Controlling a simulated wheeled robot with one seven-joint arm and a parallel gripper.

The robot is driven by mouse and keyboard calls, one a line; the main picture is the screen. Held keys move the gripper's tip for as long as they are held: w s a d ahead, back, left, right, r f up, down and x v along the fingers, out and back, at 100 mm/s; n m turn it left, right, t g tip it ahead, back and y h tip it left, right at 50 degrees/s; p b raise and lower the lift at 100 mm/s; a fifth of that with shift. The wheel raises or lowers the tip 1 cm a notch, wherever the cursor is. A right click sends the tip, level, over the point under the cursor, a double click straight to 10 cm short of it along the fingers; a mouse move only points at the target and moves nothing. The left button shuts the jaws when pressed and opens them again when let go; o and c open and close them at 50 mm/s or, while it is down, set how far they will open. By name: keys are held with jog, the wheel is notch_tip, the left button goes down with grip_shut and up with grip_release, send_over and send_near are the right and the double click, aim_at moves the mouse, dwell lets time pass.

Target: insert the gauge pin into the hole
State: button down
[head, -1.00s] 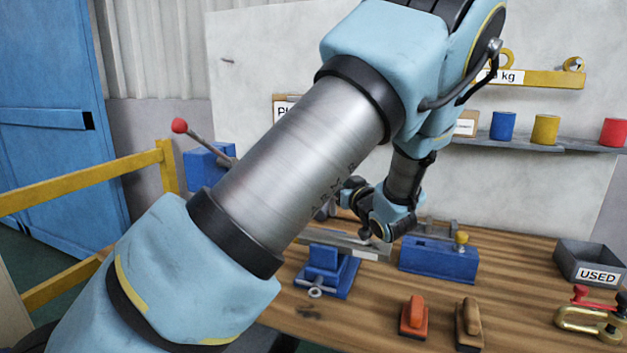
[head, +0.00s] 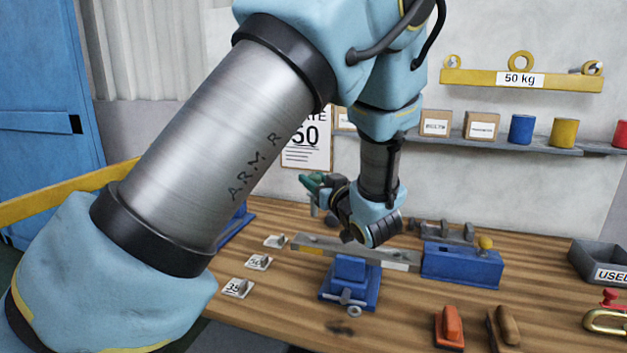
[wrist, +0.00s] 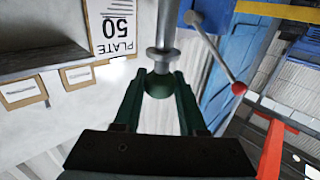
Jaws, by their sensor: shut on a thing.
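My gripper (wrist: 161,78) is shut on the gauge pin (wrist: 164,52). Its two green fingers clasp the dark green knob, and the grey collar and metal shaft extend beyond the fingertips. In the head view, my gripper (head: 316,183) is above the left part of a long grey bar (head: 392,256), and the pin (head: 313,209) points down from it, apart from the bar. The bar lies across a blue vise (head: 349,287) on the bench. Small dark spots show on the bar's top, but I cannot tell which is the hole.
Cards, one marked 50 (head: 258,262) and one marked 35 (head: 238,288), lie left of the vise. A blue block with a yellow knob (head: 461,265), an orange-handled tool (head: 449,328) and a grey USED bin (head: 597,262) are to the right.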

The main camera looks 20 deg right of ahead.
aim_at(315, 214)
jog(key=shift+f+b, duration=1.95)
jog(key=shift+f, duration=0.9)
notch_tip(315, 214, down, 7)
jog(key=b, duration=0.4)
jog(key=shift+r+b, duration=0.2)
jog(key=shift+b, duration=0.15)
dwell(1.2)
jog(key=shift+c, duration=1.9)
grip_release()
jog(key=shift+s, duration=0.1)
jog(key=s+b, duration=0.2)
jog(key=s, duration=0.8)
jog(key=shift+s+d+b, duration=0.25)
jog(key=shift+s+b, duration=0.05)
jog(key=shift+s, duration=0.05)
jog(key=shift+s, duration=0.1)
